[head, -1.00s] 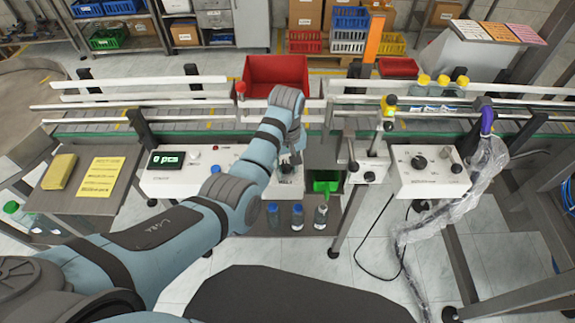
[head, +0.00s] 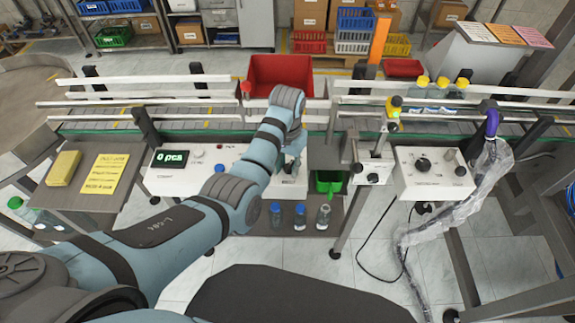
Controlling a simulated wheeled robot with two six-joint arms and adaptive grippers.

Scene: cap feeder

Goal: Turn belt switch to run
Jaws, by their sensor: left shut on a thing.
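My left arm reaches from the lower left to the white control box (head: 170,182) in front of the conveyor. My left gripper (head: 291,168) points down at the right end of this box and is shut on a small control there, which I take for the belt switch. The gripper and wrist mostly hide the switch, so I cannot tell its setting. The box's green display (head: 170,158) seems to read 0 pcs. My right gripper is not in view.
A red bin (head: 281,76) stands behind the arm at the conveyor (head: 90,118). Several bottles with yellow caps (head: 442,84) are at the right. A second white box (head: 430,183) has a black knob (head: 422,164).

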